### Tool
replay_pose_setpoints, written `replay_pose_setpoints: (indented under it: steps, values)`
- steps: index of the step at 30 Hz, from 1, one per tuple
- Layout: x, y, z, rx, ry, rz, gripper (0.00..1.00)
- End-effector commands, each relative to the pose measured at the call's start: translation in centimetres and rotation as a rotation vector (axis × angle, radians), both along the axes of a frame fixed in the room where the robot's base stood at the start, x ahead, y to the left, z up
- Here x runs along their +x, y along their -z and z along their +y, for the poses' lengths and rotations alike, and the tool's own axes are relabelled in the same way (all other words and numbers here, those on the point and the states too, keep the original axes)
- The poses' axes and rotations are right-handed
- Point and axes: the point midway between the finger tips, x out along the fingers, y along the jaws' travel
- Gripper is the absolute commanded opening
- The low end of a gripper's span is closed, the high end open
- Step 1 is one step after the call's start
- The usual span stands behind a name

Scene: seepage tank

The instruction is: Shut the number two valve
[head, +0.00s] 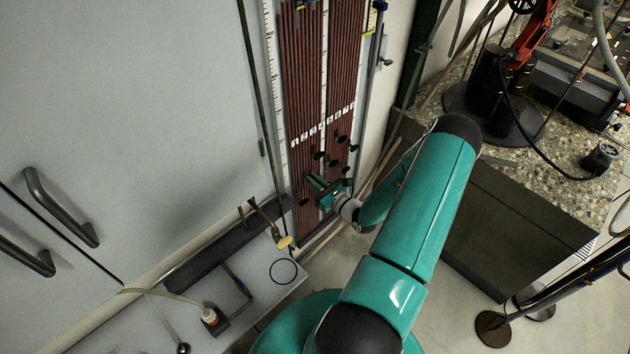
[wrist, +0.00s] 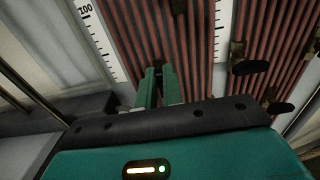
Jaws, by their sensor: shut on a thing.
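The tube panel (head: 345,60) carries a row of number labels (head: 322,125). Several black valve handles sit below the labels, including one (head: 304,202) at the lower left. My gripper (head: 313,181) is at the panel's lower left part, just above that handle in the head view. In the wrist view, my gripper's two green fingers (wrist: 159,87) are close together on a small dark valve handle, mostly hidden between them. I cannot read which number it belongs to. Two other black handles, an upper one (wrist: 250,67) and a lower one (wrist: 280,107), stand clear to the right.
A white scale (head: 273,75) runs along the panel's left edge. A dark block with a pebbled top (head: 500,215) stands right of my arm.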

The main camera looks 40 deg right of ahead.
Motion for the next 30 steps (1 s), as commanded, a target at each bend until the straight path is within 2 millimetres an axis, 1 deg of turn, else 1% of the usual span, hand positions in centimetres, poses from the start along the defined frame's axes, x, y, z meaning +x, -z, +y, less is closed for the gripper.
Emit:
replay_pose_setpoints:
  steps: [7, 14, 20, 30]
  values:
    - [-0.03, 0.01, -0.07, 0.030, 0.001, 0.001, 0.00]
    - [-0.05, 0.05, -0.23, 0.139, 0.001, 0.005, 0.00]
    - [-0.05, 0.09, -0.42, 0.299, 0.002, 0.008, 0.00]
    - [-0.06, 0.25, -0.75, 0.622, 0.001, 0.018, 0.00]
